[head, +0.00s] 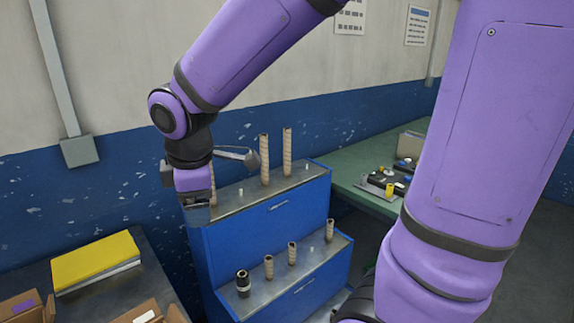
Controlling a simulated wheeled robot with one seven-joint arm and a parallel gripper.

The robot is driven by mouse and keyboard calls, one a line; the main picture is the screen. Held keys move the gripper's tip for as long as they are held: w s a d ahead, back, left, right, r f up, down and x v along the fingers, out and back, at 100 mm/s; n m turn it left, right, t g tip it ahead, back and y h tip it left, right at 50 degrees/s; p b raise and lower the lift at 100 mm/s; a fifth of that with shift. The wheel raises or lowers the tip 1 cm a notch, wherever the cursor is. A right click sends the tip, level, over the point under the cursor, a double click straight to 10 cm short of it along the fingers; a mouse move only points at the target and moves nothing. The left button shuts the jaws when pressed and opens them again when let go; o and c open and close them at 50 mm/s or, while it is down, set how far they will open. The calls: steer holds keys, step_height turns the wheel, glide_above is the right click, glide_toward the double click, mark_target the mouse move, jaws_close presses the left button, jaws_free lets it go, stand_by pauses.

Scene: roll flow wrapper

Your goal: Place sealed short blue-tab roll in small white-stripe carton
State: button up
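Several short tan rolls stand upright on the lower step of the blue cabinet, one of them here (292,253). A darker short roll (242,283) stands at that step's left end. No blue tab can be made out on any roll. A small open carton with a white mark (145,317) is at the bottom left, cut off by the picture edge. My gripper (197,216) points down at the left end of the cabinet's upper step. Its fingers are too dark and small to tell whether they are open or hold anything.
Tall tan rolls (265,160) stand on the upper step of the blue cabinet (262,232). A carton with a purple mark (22,306) and a yellow stack (95,262) are on the dark left table. A green bench (352,172) with small equipment (384,186) is at the right.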

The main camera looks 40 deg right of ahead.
steer(key=s+d+r+m+t, duration=0.1)
steer(key=s+d+r+m, duration=0.3)
steer(key=s+m, duration=0.2)
steer(key=s+d+r+m+t, duration=0.1)
steer(key=s+d+r+m, duration=0.3)
steer(key=s+m, duration=0.3)
steer(key=shift+s+d+m+t+y, duration=0.3)
steer(key=shift+s+d+y, duration=0.1)
steer(key=shift+s+d, duration=0.25)
steer(key=shift+w+r, duration=0.1)
steer(key=shift+w, duration=0.05)
